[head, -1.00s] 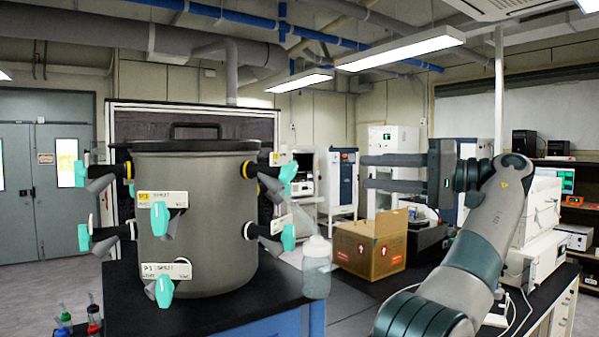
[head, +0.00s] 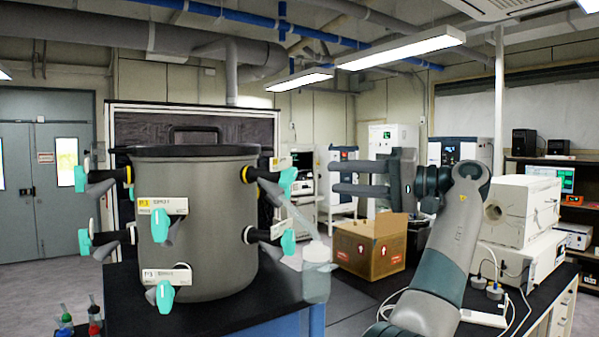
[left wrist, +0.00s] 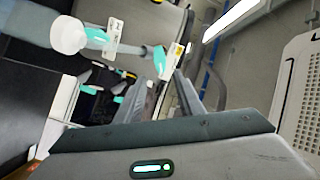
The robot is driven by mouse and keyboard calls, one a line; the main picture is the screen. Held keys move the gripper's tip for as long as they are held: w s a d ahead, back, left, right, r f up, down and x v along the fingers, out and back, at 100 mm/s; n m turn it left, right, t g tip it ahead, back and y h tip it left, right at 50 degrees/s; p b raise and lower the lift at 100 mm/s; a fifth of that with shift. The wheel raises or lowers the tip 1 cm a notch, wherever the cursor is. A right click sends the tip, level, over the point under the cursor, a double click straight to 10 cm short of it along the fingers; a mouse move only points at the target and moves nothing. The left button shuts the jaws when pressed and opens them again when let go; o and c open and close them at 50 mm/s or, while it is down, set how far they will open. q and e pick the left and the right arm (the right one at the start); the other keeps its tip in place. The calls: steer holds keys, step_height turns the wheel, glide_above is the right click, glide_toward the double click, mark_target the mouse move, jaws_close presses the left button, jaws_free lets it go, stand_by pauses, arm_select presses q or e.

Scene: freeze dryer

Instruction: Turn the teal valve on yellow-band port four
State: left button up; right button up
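A grey drum-shaped chamber (head: 215,220) stands on the bench at left, with teal-handled valves around it. The right-side upper valve (head: 287,180) has a yellow band (head: 246,173) at its stem. The front upper valve (head: 160,225) has a yellow-marked label, and another yellow-banded valve (head: 81,176) is at upper left. I cannot read which port is four. My left gripper (head: 334,177) is open and empty, its fingers pointing left at the right-side upper valve, apart from it. In the left wrist view, a teal handle (left wrist: 160,60) with a yellow label shows beyond the fingers (left wrist: 172,92).
Below the right-side upper valve is a lower teal valve (head: 288,242). The air between gripper and valve looks clear.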

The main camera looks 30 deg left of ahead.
mark_target(294, 176)
arm_select(q)
steer(key=a+p, duration=0.1)
steer(key=a, duration=0.2)
steer(key=a+p, duration=0.1)
steer(key=a, duration=0.2)
steer(key=s+a+p, duration=0.1)
steer(key=a+p, duration=0.1)
steer(key=a, duration=0.1)
steer(key=shift+s+a+r, duration=0.1)
steer(key=shift+a, duration=0.2)
steer(key=shift+s+a, duration=0.1)
steer(key=shift+a, duration=0.4)
steer(key=shift+c, duration=0.6)
jaws_close()
